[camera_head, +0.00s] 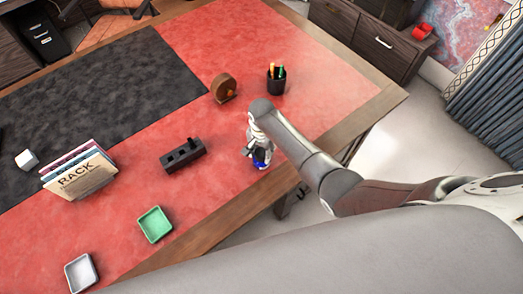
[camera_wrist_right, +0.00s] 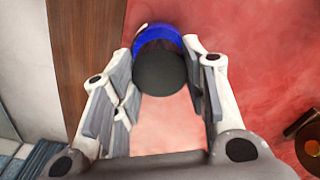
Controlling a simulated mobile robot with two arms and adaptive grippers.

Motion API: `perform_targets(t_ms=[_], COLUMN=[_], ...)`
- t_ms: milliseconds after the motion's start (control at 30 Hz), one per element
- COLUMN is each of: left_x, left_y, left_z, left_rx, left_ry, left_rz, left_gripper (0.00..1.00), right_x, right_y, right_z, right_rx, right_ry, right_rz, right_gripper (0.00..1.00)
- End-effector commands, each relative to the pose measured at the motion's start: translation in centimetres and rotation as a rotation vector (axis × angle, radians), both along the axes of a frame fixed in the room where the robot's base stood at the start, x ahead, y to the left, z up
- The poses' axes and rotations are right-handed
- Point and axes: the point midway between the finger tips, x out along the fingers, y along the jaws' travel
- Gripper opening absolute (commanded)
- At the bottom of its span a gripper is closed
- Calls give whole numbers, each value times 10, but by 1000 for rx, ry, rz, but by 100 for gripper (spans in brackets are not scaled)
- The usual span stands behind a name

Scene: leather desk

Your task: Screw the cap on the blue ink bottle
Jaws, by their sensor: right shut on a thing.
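The blue ink bottle (camera_head: 262,158) stands on the red desk leather near the wooden edge, partly hidden by my right gripper (camera_head: 254,149). In the right wrist view, the blue of the bottle (camera_wrist_right: 150,39) shows behind a round dark cap (camera_wrist_right: 160,73). My right gripper (camera_wrist_right: 166,55) is shut with its fingers on both sides of the cap. The cap overlaps the bottle in this view; I cannot tell whether it touches the bottle or is seated on its neck. My left gripper is not in view.
A dark block with slots (camera_head: 183,156) lies left of the bottle. A brown round object (camera_head: 223,88) and a pen cup (camera_head: 276,82) stand behind. A rack (camera_head: 82,178), a green tray (camera_head: 154,224) and a white tray (camera_head: 81,273) are farther left.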

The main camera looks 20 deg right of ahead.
Motion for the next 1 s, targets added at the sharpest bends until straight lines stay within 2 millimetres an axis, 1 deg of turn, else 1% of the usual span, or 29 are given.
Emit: perform_targets(t_ms=[267,400,467,600,700,800,967,1000], left_x=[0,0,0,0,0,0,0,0], left_y=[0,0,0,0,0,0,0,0], left_z=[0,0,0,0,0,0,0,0], left_rx=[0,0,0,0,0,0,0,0], left_ry=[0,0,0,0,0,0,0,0], left_rz=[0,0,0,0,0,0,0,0], left_gripper=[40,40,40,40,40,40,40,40], right_x=[-1,-1,-1,-1,-1,0,0,0], right_y=[0,1,1,2,1,0,0,0], right_z=[-1,-1,-1,-1,-1,-1,-1,-1], right_rx=[1,1,2,3,3,1,0,0], right_ry=[1,1,1,2,2,1,0,0], right_rz=[-9,-42,-83,-251,-341,-379,-380,-379], right_gripper=[18,18,18,18,18,18,18,44])
